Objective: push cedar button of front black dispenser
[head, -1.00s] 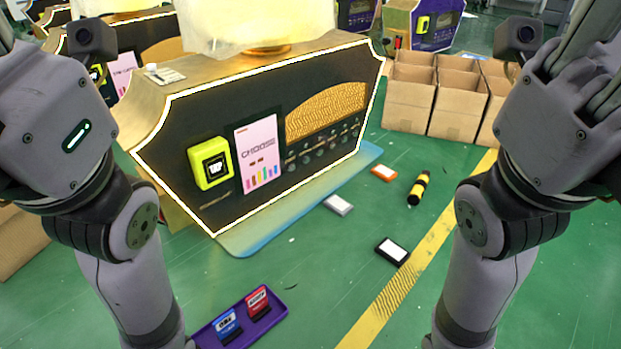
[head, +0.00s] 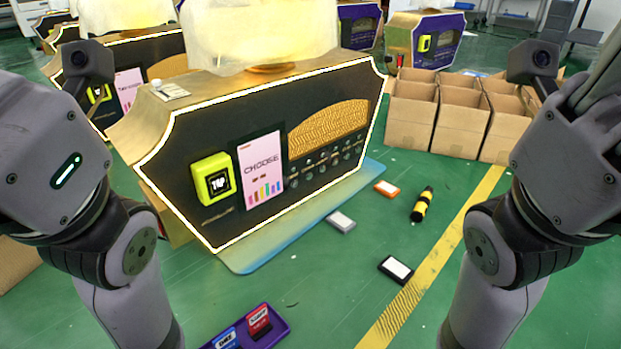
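The front black dispenser (head: 263,221) stands in the middle of the head view, with a white-lit edge and gold top. Its face carries a yellow TAP box (head: 213,180), a pink CHOOSE card (head: 261,172) and a gold patterned panel (head: 330,127). Neither gripper's fingertips are in view.
Open cardboard boxes (head: 411,117) stand at the right rear. A black-and-yellow cylinder (head: 421,204), an orange card (head: 386,188), a grey card (head: 341,221) and a black card (head: 395,269) lie on the green floor. A purple tray (head: 279,329) holds a blue and a red item.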

